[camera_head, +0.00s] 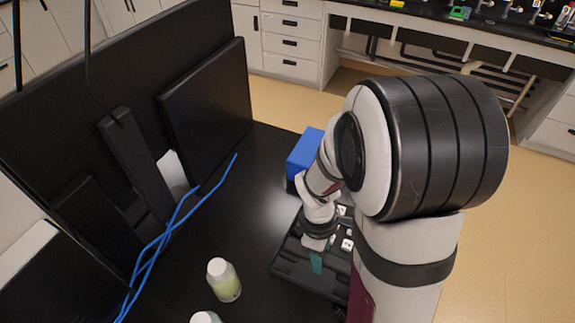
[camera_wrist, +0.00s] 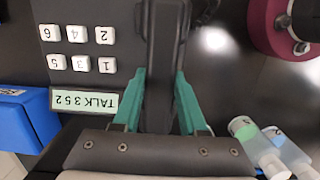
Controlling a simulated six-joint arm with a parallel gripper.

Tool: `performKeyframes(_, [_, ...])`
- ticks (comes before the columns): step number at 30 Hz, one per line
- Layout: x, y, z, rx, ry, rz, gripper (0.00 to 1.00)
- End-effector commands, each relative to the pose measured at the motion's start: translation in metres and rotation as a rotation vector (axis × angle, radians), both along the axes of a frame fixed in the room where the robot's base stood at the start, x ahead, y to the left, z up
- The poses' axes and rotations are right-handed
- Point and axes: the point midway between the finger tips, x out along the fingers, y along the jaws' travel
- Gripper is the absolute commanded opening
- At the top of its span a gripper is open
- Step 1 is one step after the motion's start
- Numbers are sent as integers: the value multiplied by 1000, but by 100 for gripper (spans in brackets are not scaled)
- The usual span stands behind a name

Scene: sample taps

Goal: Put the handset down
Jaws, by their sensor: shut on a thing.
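In the wrist view a long black handset (camera_wrist: 165,50) runs up the middle between the two green fingers of my gripper (camera_wrist: 160,85), which is shut on it. A dark panel (camera_wrist: 105,18) beside it carries white numbered keys (camera_wrist: 78,48), upside down in this view, and a label (camera_wrist: 84,102) reading TALK 352. In the head view my gripper (camera_head: 317,262) points down over the dark panel (camera_head: 290,266), where some white keys show. My arm hides much of the panel, and I cannot make out the handset there. I cannot tell whether the handset touches its rest.
A blue box (camera_head: 305,150) stands behind the panel; it also shows in the wrist view (camera_wrist: 25,120). Bottles with white caps (camera_head: 223,280) stand at the front. Blue cables (camera_head: 165,238) and dark screens (camera_head: 205,105) are at left. The black table between is clear.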

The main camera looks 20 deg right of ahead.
Motion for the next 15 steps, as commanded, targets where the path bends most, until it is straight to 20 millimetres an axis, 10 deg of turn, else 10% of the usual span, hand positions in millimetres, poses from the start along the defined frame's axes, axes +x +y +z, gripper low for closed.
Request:
performKeyframes(6, [2,3,-38,0,4,2,0])
performKeyframes(15, [3,2,-43,0,0,0,0])
